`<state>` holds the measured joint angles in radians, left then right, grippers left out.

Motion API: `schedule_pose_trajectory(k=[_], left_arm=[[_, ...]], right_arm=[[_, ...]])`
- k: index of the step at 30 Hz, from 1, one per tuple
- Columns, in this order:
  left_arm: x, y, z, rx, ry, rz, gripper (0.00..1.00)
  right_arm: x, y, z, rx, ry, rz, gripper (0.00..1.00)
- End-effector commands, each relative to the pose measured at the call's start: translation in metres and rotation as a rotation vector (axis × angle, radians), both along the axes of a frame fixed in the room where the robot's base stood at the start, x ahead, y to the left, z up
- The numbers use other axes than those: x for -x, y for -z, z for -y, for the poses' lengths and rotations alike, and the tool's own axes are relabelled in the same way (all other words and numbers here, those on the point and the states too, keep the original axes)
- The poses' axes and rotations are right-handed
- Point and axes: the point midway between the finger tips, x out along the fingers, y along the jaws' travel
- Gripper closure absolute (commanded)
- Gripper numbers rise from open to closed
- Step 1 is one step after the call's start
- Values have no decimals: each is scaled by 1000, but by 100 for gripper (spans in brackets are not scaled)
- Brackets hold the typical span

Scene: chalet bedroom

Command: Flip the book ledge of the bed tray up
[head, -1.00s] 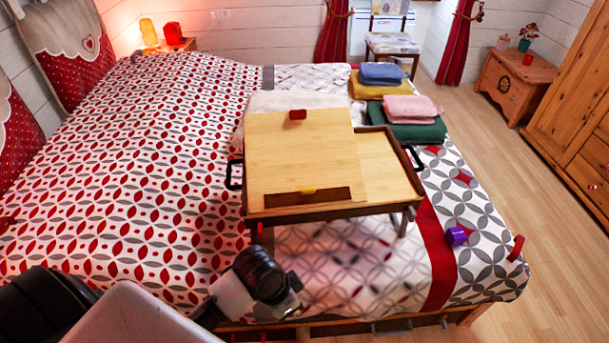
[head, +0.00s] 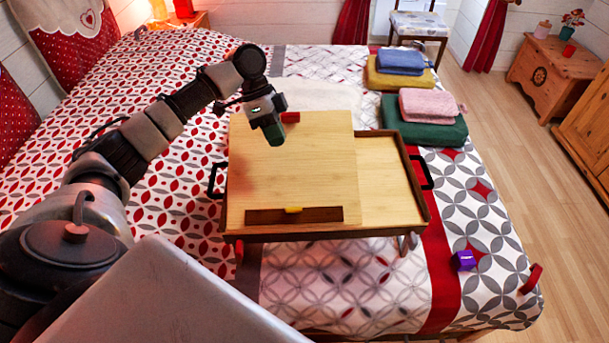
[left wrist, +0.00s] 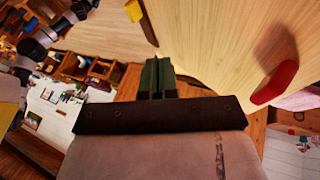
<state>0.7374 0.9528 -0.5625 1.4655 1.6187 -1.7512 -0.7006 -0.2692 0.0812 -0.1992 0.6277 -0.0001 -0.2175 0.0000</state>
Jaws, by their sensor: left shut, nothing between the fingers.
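The bed tray (head: 385,237) stands on the bed with a pale wooden panel (head: 295,170) on its left part. The book ledge (head: 325,215), a dark brown strip with a yellow tab (head: 293,210), lies along the panel's near edge and looks flat. In the left wrist view the yellow tab (left wrist: 134,10) is at the top. A red tab (head: 290,117) is at the panel's far edge; it also shows in the wrist view (left wrist: 275,82). My left gripper (head: 276,138) is shut and empty over the panel's far part, near the red tab and away from the ledge. My right gripper is out of view.
Folded towels (head: 432,105) lie on the bed behind and right of the tray. A purple cube (head: 464,260) sits on the bed at right. Black handles (head: 215,180) stick out at the tray's sides. Open floor lies to the right.

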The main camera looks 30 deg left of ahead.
Motion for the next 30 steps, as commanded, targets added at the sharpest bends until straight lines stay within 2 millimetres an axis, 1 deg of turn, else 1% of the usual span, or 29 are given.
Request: schedule_pose_trajectory(k=[2,5,6,9,11,14,17,19,22,28,30], left_arm=[[0,-1,-1,3,-1,-1,100],[0,-1,-1,3,0,-1,100],[0,-1,-1,3,0,-1,100],[0,0,0,1,0,0,100],[0,1,1,2,-1,-2,100],[1,7,4,1,0,-3,100],[4,20,12,1,2,-5,100],[6,32,19,2,1,-6,100],[8,51,29,2,0,-5,100],[14,86,50,3,0,-3,100],[23,89,55,0,1,-4,100]], right_arm=[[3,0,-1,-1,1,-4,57],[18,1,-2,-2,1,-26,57],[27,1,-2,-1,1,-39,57],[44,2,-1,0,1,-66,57],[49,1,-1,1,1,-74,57],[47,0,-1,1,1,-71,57],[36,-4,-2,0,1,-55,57],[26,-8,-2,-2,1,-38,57],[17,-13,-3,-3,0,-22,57],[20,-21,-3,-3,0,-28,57],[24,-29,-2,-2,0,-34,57]])
